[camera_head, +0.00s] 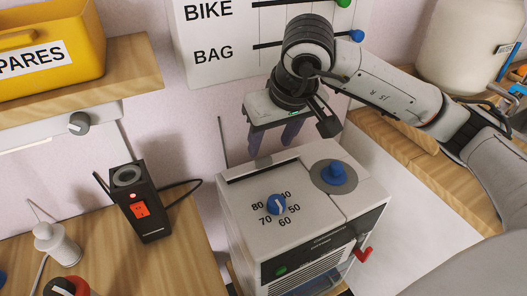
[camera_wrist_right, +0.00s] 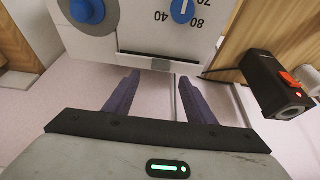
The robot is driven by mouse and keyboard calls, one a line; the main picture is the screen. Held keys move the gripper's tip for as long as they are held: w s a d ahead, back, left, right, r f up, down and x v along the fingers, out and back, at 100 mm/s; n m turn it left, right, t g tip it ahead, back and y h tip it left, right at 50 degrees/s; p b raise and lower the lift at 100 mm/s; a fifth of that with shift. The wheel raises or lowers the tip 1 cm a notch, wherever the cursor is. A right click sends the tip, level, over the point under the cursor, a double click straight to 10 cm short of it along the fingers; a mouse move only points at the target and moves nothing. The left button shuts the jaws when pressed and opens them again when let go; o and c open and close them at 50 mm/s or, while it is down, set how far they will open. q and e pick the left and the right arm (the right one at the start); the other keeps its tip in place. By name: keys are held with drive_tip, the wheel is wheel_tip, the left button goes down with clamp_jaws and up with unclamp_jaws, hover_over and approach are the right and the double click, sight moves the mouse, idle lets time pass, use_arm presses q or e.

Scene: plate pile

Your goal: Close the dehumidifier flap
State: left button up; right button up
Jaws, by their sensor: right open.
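The dehumidifier (camera_head: 310,215) is a pale box in the middle of the head view. Its top has a blue dial (camera_head: 276,205) with numbers, a blue knob (camera_head: 336,174) on a grey disc, and a dark slot along the back edge. A red tab (camera_head: 363,254) sticks out at its right front side. I cannot clearly pick out the flap. My right gripper (camera_head: 272,140) is open and empty behind the box's back edge, fingers pointing down. In the right wrist view the dehumidifier (camera_wrist_right: 140,28) shows inverted beyond the fingers (camera_wrist_right: 158,80). My left gripper is out of view.
A yellow SPARES bin (camera_head: 50,45) sits on a shelf. The BIKE/BAG board (camera_head: 225,50) hangs behind my right gripper.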

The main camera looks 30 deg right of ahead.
sight(264, 159)
drive_tip(key=x, duration=0.7)
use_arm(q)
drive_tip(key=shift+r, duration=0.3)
use_arm(e)
drive_tip(key=shift+r, duration=0.1)
